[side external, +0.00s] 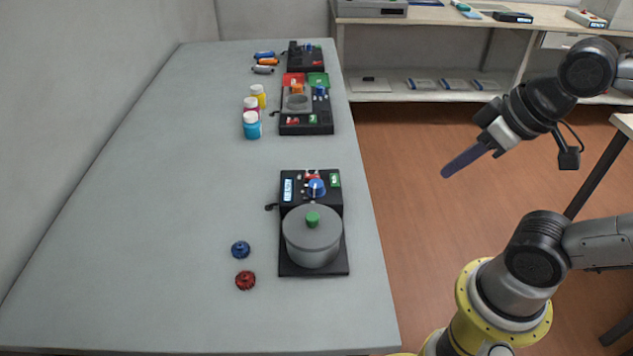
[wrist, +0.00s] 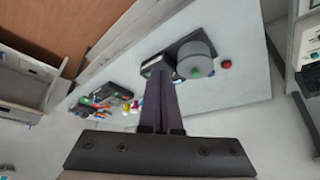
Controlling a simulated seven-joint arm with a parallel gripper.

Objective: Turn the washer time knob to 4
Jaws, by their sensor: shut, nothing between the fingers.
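The washer (side external: 312,223) is a black base with a round grey drum, a green-knobbed lid and a control panel, near the table's right edge. A blue knob (side external: 316,188) sits on its panel, between a blue-white display and a green label. The knob's setting is too small to read. My gripper (side external: 445,174) is shut and empty, out over the floor to the right of the table, well apart from the washer. In the wrist view the washer drum (wrist: 196,60) shows beyond the fingers (wrist: 160,78), which hide part of its panel.
A blue knob-like part (side external: 241,249) and a red one (side external: 245,280) lie left of the washer. Several capped bottles (side external: 252,125) stand by a second black device (side external: 305,124) farther back. More small items lie at the far end. The table's left side is clear.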

